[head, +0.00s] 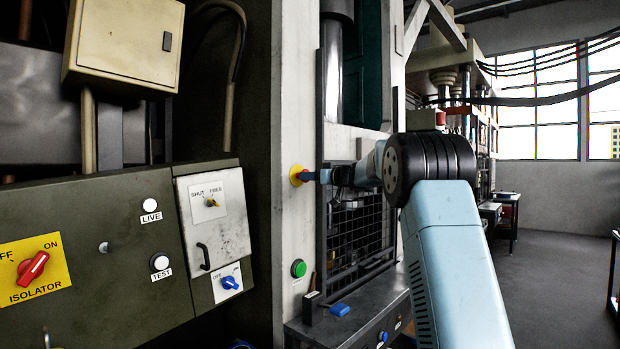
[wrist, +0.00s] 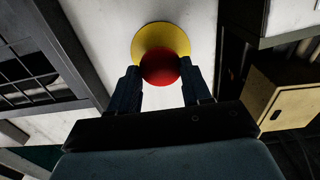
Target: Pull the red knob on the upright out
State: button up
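The red knob (wrist: 160,67) sits on a round yellow plate (wrist: 151,34) on the pale upright (wrist: 196,18). The yellow plate (head: 295,174) also shows in the head view, on the front of the upright (head: 297,110); the knob is mostly hidden there by my fingers. My gripper (wrist: 161,72) has one finger on each side of the knob. No gap shows between the fingertips and the knob's sides, so the gripper looks shut on it. In the head view my gripper (head: 308,176) reaches the plate from the right.
A green button (head: 298,268) is lower on the upright. A control panel (head: 105,250) with a red isolator switch (head: 33,267) stands at left. A mesh guard (head: 358,235) and a bench with a blue object (head: 340,309) are right of the upright. Open floor lies at far right.

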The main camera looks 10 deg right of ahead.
jog(key=o, duration=0.4)
jog(key=v, duration=1.3)
jog(key=shift+s+d, duration=0.3)
